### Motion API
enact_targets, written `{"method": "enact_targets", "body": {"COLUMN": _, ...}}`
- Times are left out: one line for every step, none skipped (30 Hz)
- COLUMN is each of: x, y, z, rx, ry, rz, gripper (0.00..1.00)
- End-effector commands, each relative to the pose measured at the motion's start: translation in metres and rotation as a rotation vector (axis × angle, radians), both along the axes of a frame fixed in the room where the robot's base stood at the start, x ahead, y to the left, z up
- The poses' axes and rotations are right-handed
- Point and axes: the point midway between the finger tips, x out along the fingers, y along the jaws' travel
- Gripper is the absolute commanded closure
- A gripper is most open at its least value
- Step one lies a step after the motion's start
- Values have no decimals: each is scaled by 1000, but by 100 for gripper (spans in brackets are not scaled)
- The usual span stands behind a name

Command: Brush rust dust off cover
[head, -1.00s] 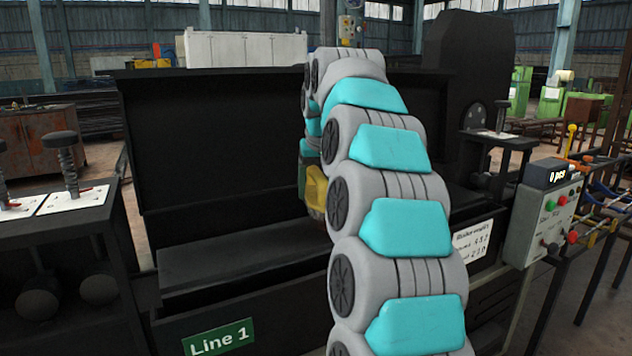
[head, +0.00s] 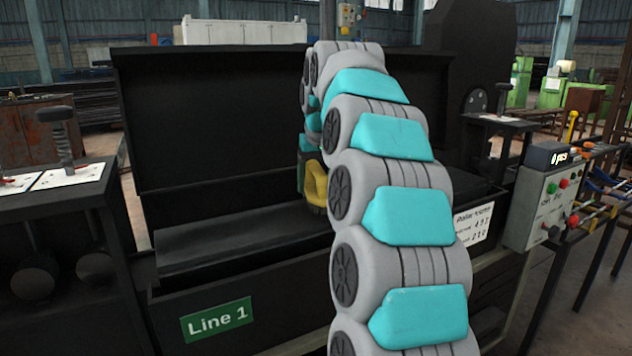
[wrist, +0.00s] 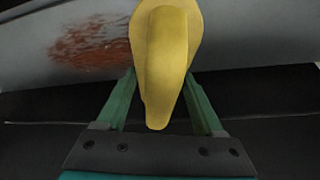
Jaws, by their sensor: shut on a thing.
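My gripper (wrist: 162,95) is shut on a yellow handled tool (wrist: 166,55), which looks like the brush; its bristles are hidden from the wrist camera. The yellow tool also shows in the head view (head: 316,184), partly behind my arm, low over the black machine. In the wrist view a grey curved surface (wrist: 35,60), which may be the cover, spans the top of the picture. A reddish-brown rust patch (wrist: 90,45) lies on it, left of the tool. I cannot tell whether the tool touches that surface.
The black Line 1 machine (head: 165,318) has a tall raised back panel (head: 220,120). A side table (head: 60,192) with a spring-like device stands at left. A control box (head: 545,205) with buttons stands at right. My arm blocks the middle of the head view.

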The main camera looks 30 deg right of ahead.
Motion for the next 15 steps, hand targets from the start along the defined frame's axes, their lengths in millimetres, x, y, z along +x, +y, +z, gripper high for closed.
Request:
{"method": "enact_targets", "body": {"x": 0, "y": 0, "z": 0, "rx": 0, "ry": 0, "rz": 0, "gripper": 100}}
{"method": "enact_targets", "body": {"x": 0, "y": 0, "z": -1, "rx": 0, "ry": 0, "rz": 0, "gripper": 100}}
{"method": "enact_targets", "body": {"x": 0, "y": 0, "z": -1, "rx": 0, "ry": 0, "rz": 0, "gripper": 100}}
{"method": "enact_targets", "body": {"x": 0, "y": 0, "z": -2, "rx": 0, "ry": 0, "rz": 0, "gripper": 100}}
{"method": "enact_targets", "body": {"x": 0, "y": 0, "z": -3, "rx": 0, "ry": 0, "rz": 0, "gripper": 100}}
{"method": "enact_targets", "body": {"x": 0, "y": 0, "z": -3, "rx": 0, "ry": 0, "rz": 0, "gripper": 100}}
{"method": "enact_targets", "body": {"x": 0, "y": 0, "z": -4, "rx": 0, "ry": 0, "rz": 0, "gripper": 100}}
{"method": "enact_targets", "body": {"x": 0, "y": 0, "z": -4, "rx": 0, "ry": 0, "rz": 0, "gripper": 100}}
{"method": "enact_targets", "body": {"x": 0, "y": 0, "z": -5, "rx": 0, "ry": 0, "rz": 0, "gripper": 100}}
{"method": "enact_targets", "body": {"x": 0, "y": 0, "z": -6, "rx": 0, "ry": 0, "rz": 0, "gripper": 100}}
{"method": "enact_targets", "body": {"x": 0, "y": 0, "z": -6, "rx": 0, "ry": 1, "rz": 0, "gripper": 100}}
{"method": "enact_targets", "body": {"x": 0, "y": 0, "z": -7, "rx": 0, "ry": 1, "rz": 0, "gripper": 100}}
{"method": "enact_targets", "body": {"x": 0, "y": 0, "z": -8, "rx": 0, "ry": 1, "rz": 0, "gripper": 100}}
{"method": "enact_targets", "body": {"x": 0, "y": 0, "z": -8, "rx": 0, "ry": 1, "rz": 0, "gripper": 100}}
{"method": "enact_targets", "body": {"x": 0, "y": 0, "z": -9, "rx": 0, "ry": 1, "rz": 0, "gripper": 100}}
